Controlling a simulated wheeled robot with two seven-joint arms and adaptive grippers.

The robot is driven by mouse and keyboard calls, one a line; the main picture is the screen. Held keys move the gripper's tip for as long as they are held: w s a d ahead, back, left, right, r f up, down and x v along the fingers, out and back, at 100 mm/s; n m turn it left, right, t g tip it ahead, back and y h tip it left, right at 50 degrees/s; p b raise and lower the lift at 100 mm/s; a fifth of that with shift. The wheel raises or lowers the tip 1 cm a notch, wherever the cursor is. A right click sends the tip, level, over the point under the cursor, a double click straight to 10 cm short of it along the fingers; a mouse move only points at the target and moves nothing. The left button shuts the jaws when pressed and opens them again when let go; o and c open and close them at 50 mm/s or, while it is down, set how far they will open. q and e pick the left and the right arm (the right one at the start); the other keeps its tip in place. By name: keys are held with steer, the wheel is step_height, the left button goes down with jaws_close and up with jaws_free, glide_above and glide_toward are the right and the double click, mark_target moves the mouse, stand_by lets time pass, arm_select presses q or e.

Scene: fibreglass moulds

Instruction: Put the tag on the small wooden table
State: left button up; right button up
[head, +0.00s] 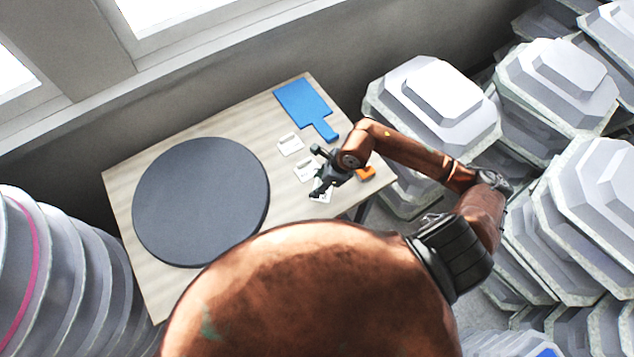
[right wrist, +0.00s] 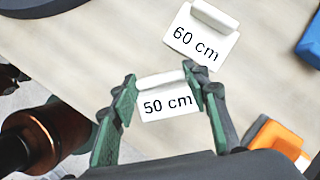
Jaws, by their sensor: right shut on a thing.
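My right gripper (head: 316,170) is over the right part of the wooden table (head: 150,180). In the right wrist view its green-padded fingers (right wrist: 160,82) are shut on a white tag marked "50 cm" (right wrist: 165,105), at the two ends of its raised white grip. In the head view this tag (head: 303,169) shows between the fingers. I cannot tell whether it touches the tabletop. A similar tag marked "60 cm" (right wrist: 200,40) lies flat on the table; it also shows in the head view (head: 290,144). My left gripper is out of view.
A large dark round disc (head: 200,200) covers the table's left part. A blue paddle-shaped board (head: 303,101) lies at the back right, and an orange object (head: 366,173) near the right edge. Stacked grey moulds (head: 430,100) stand to the right, more (head: 70,270) at the left.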

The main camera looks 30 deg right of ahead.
mark_target(330, 191)
steer(key=shift+f, duration=0.1)
steer(key=o, duration=0.9)
steer(key=shift+o, duration=1)
steer(key=shift+r, duration=0.35)
steer(key=b+v, duration=0.2)
steer(key=v, duration=0.9)
steer(key=shift+r, duration=0.3)
